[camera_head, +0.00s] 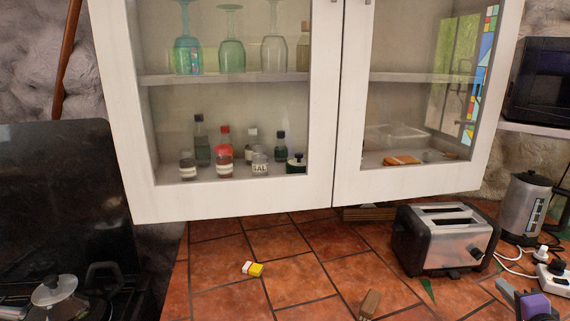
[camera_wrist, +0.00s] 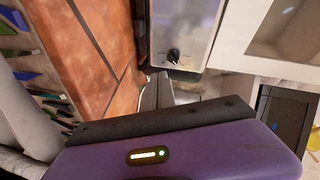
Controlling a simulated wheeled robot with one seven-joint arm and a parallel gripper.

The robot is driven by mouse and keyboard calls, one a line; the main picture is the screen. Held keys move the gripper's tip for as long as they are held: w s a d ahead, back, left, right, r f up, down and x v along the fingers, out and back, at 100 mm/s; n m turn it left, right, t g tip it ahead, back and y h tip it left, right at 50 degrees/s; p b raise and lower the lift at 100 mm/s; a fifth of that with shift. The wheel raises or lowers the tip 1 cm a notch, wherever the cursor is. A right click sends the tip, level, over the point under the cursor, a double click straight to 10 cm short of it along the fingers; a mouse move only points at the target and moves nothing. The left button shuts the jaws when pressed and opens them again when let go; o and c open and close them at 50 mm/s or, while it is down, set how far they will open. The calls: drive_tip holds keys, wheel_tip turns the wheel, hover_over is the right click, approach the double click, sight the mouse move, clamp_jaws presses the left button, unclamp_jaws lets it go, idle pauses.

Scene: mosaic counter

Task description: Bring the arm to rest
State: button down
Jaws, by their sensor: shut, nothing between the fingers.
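My gripper (camera_head: 505,287) shows at the lower right corner of the head view, with part of its purple body, above the terracotta counter and in front of the toaster (camera_head: 445,240). In the wrist view the grey fingers of my gripper (camera_wrist: 158,80) lie together, shut and with nothing between them. They point toward a silver appliance with a dark knob (camera_wrist: 173,55), which looks like the toaster. The rest of my arm is out of the head view.
A white glass-door cabinet (camera_head: 322,120) hangs above the counter (camera_head: 225,262). A kettle (camera_head: 524,208), power strip (camera_head: 555,277) and cables are at right. A stove with a pot (camera_head: 55,292) is at left.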

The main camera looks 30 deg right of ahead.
drive_tip(key=s+a+n+t, duration=0.1)
drive_tip(key=s+a+n, duration=0.4)
drive_tip(key=a, duration=1.2)
drive_tip(key=s+a+n+t, duration=0.1)
drive_tip(key=a+n+t, duration=0.1)
drive_tip(key=a+n, duration=1.05)
drive_tip(key=s+a+n+y, duration=0.2)
drive_tip(key=s+a+y, duration=0.2)
drive_tip(key=a, duration=0.7)
drive_tip(key=s+a+n+y, duration=0.2)
drive_tip(key=s+a+y, duration=0.3)
drive_tip(key=s+a, duration=0.3)
drive_tip(key=a, duration=0.3)
drive_tip(key=shift+s+a+f+g+y, duration=0.15)
drive_tip(key=shift+s+g+y, duration=0.15)
drive_tip(key=shift+s+g, duration=0.1)
drive_tip(key=shift+n, duration=0.25)
